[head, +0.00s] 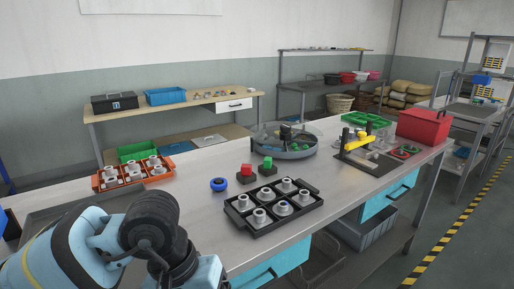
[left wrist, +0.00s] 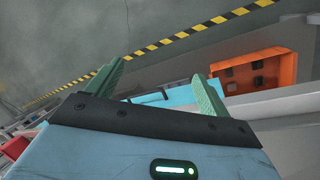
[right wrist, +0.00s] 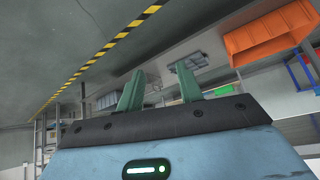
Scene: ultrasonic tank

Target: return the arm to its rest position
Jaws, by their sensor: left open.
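One of my blue and black arms (head: 150,235) shows at the lower left of the head view, folded near the table's front edge. Its gripper is out of that view. In the left wrist view my left gripper (left wrist: 159,68) has its two green fingers spread apart with nothing between them. In the right wrist view my right gripper (right wrist: 160,68) also has its green fingers apart and empty, with a narrower gap. Neither gripper touches any object that I can see.
An orange container (left wrist: 232,78) appears beyond my left fingers, and an orange bin (right wrist: 262,38) beyond my right.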

